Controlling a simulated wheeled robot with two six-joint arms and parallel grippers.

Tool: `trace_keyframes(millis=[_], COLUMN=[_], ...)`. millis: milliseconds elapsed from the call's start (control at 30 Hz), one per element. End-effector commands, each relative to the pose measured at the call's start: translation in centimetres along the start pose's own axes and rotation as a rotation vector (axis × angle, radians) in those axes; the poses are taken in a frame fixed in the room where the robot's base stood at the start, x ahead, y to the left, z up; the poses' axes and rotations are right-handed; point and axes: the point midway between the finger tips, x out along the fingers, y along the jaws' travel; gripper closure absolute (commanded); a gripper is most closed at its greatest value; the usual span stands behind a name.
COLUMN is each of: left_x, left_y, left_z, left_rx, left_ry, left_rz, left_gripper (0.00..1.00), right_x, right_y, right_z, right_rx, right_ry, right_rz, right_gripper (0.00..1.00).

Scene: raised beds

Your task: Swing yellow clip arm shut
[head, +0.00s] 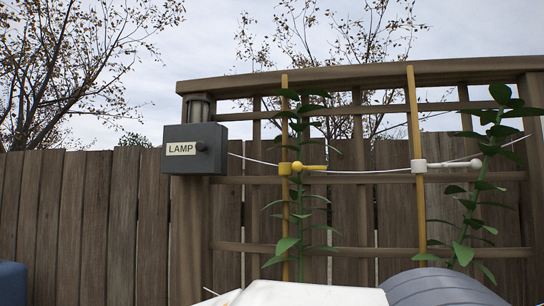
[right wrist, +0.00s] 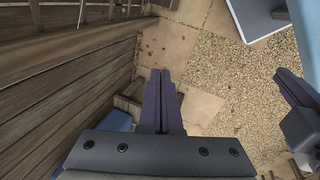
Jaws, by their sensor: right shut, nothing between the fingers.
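The yellow clip (head: 286,168) sits on the left yellow cane, beside a leafy plant stem. Its yellow arm (head: 313,168) sticks out to the right, with a round knob (head: 297,166) near the clip body. The arm looks open, but its exact angle is hard to judge. My right gripper (right wrist: 161,75) is shut and empty in the right wrist view, over paving and gravel beside a wooden wall. Dark fingers, apparently my left gripper (right wrist: 291,86), show at the right edge of that view; their opening is unclear. Neither gripper shows in the head view.
A white clip (head: 419,166) with a long arm sits on the right cane (head: 413,120). A thin white wire runs behind the clips. A grey LAMP box (head: 196,149) hangs on the left post. The wooden trellis (head: 350,74) and fence (head: 95,220) stand behind.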

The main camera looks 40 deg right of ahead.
Motion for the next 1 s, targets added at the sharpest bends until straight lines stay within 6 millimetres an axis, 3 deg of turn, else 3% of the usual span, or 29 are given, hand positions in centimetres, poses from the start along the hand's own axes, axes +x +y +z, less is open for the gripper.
trace_keyframes(millis=[33,167,200,300,400,500,633,800,1000], left_x=[-0.9,-2.0,-2.3,-3.1,-3.9,-4.4,-4.8,-5.0,-5.0], left_y=[0.1,0.1,0.2,0.2,0.3,0.3,0.3,0.4,0.4], left_z=[-0.1,-0.1,-0.1,-0.2,-0.2,-0.2,-0.3,-0.3,-0.3], left_rx=[0.000,0.001,0.001,0.001,0.002,0.002,0.002,0.002,0.002], left_ry=[0.000,0.000,0.000,0.000,0.000,0.000,0.000,0.000,0.000], left_rz=[0.000,0.000,0.000,0.000,0.000,0.000,0.000,0.000,0.000], left_gripper=[1.00,1.00,1.00,1.00,1.00,1.00,1.00,1.00,1.00], right_x=[-2.8,-9.8,-12.3,-19.1,-25.7,-31.0,-35.4,-37.6,-37.7], right_y=[4.2,14.6,17.6,24.2,28.7,30.9,31.7,31.5,31.4], right_z=[-1.6,-3.6,-3.7,-2.9,-0.7,2.0,5.0,6.8,6.9], right_rx=[-0.019,-0.025,-0.007,0.075,0.200,0.341,0.494,0.590,0.598], right_ry=[-0.011,-0.084,-0.115,-0.208,-0.312,-0.407,-0.498,-0.549,-0.553], right_rz=[0.103,0.390,0.478,0.686,0.859,0.982,1.074,1.116,1.119], right_gripper=[1.00,1.00,1.00,1.00,1.00,1.00,1.00,1.00,1.00])
